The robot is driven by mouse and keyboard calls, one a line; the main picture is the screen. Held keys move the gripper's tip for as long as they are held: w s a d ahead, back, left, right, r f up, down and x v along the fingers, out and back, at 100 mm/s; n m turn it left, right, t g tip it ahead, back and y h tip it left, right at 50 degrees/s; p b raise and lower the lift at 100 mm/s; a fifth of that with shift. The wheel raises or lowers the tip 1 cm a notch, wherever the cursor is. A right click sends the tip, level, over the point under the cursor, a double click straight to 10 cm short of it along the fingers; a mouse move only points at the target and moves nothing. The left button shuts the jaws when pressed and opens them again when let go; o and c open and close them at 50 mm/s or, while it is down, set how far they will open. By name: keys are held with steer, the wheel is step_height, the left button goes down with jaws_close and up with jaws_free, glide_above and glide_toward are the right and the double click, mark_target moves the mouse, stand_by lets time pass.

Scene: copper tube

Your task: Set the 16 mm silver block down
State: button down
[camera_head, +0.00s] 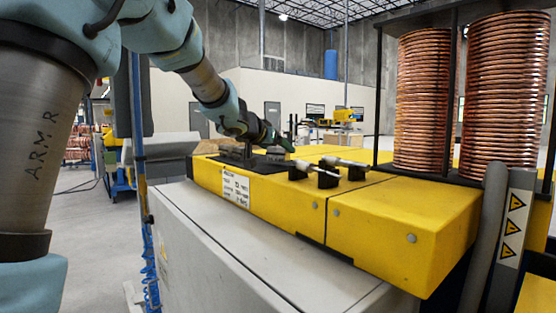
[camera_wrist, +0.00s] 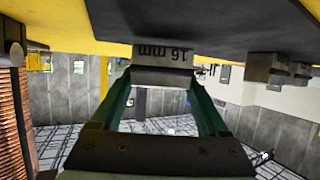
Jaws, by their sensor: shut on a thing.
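The silver block (camera_wrist: 163,56), marked "16 mm", is between the green fingertips of my gripper (camera_wrist: 163,72) in the wrist view, which is upside down. My gripper is shut on it. The block's underside is close to the black pad (camera_wrist: 200,18); I cannot tell if they touch. In the head view my gripper (camera_head: 279,143) is low over the black pad (camera_head: 262,166) on the yellow bench (camera_head: 395,220). The block is too small and hidden to make out there.
Black holders with silver-tipped tools (camera_head: 327,177) stand just right of the pad; dark holders (camera_wrist: 264,67) also show in the wrist view. Tall copper coils (camera_head: 424,100) stand behind a black frame at the right. The bench's front yellow top is clear.

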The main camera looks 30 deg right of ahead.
steer(key=shift+f, duration=0.55)
steer(key=shift+r, duration=0.15)
jaws_free()
steer(key=shift+f, duration=0.2)
steer(key=shift+r, duration=0.15)
steer(key=p+v, duration=0.2)
steer(key=v, duration=1)
